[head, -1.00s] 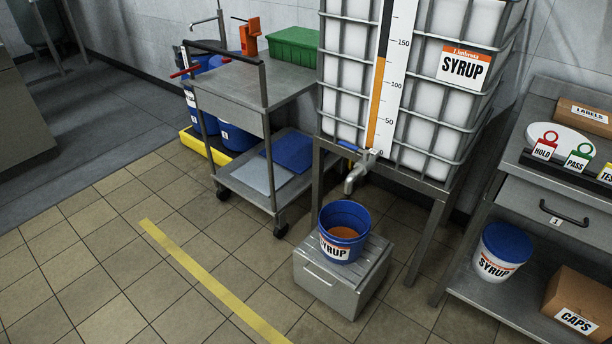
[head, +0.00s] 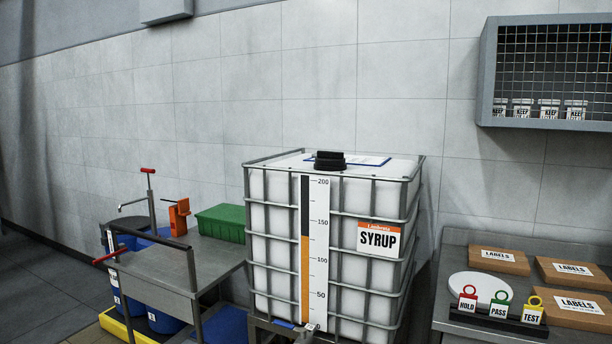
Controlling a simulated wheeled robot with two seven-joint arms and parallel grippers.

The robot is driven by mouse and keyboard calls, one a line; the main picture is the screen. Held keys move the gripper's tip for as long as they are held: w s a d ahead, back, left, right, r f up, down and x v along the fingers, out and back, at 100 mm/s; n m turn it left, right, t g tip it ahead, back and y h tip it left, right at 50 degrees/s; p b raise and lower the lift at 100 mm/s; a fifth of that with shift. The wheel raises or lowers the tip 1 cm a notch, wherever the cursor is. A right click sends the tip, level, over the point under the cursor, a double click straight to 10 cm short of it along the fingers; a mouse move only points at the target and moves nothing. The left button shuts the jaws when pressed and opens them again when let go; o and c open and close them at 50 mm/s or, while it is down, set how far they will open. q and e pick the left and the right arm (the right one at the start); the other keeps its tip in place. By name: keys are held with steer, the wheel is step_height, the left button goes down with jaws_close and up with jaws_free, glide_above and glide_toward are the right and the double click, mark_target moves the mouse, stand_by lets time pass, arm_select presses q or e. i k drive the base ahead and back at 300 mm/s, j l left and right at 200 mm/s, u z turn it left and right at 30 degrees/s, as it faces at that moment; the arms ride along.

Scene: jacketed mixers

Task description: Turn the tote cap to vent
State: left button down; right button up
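The tote (head: 345,240) is a white tank in a grey wire cage, with an orange and white SYRUP label (head: 379,240) on its front. Its black cap (head: 329,160) sits on top near the front edge; I cannot tell its setting from here. A level scale (head: 319,260) runs down the front, with an orange band reaching to between 100 and 150. The valve at the tote's foot is mostly cut off by the lower edge. Neither of my grippers shows in the head view.
A clipboard (head: 366,160) lies on the tote behind the cap. A steel cart (head: 180,262) with a green bin (head: 222,222) stands left. Right, a bench (head: 462,268) bears label boxes (head: 499,261) and HOLD, PASS and TEST tags (head: 499,304). A wall cabinet (head: 550,75) hangs upper right.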

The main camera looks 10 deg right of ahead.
mark_target(329, 159)
steer(key=i+j, duration=0.1)
steer(key=i, duration=0.95)
steer(key=z, duration=1.2)
